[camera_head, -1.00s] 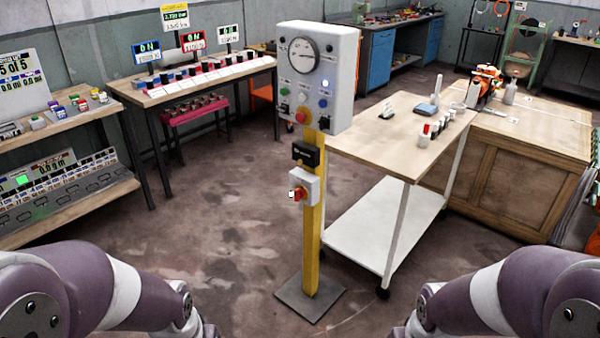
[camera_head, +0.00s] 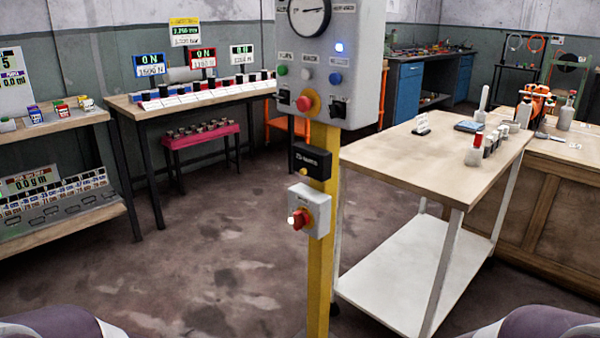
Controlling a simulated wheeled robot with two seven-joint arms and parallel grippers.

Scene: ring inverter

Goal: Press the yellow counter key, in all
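A yellow post (camera_head: 318,262) stands in the middle of the view with a grey control box (camera_head: 330,60) at its top. Below that box a small black unit (camera_head: 312,158) is fixed to the post. A small yellow key (camera_head: 305,172) shows at the black unit's lower left; its markings are too small to read. Neither gripper is in view. Only parts of my arms show at the bottom left and bottom right, well below the key.
A red button (camera_head: 306,101) is on the control box. A white-framed cart (camera_head: 400,155) stands right of the post, a bench (camera_head: 135,108) behind left. Floor left of the post is clear.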

